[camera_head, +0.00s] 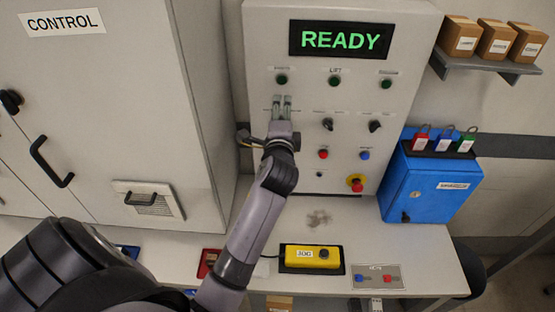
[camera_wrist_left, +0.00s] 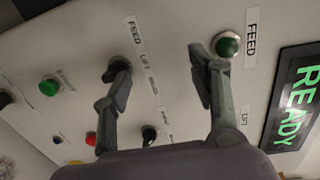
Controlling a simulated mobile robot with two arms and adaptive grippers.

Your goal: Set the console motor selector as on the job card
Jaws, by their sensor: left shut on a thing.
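The console (camera_head: 300,170) is a pale upright panel with a green READY display (camera_head: 340,40). My left gripper (camera_head: 281,100) is at its left side, below the left green lamp. One finger is at the knob; the other is beside the green FEED lamp (camera_wrist_left: 228,44). The fingers hide the selector in the head view, and I cannot read its setting. My right gripper is not in view. No readable job card shows.
Two more black knobs (camera_head: 327,124) (camera_head: 375,126), red and blue buttons and an emergency stop (camera_head: 356,183) are to the right and below. A yellow box (camera_head: 310,256) is on the desk. A blue cabinet (camera_head: 430,185) with padlocks stands right.

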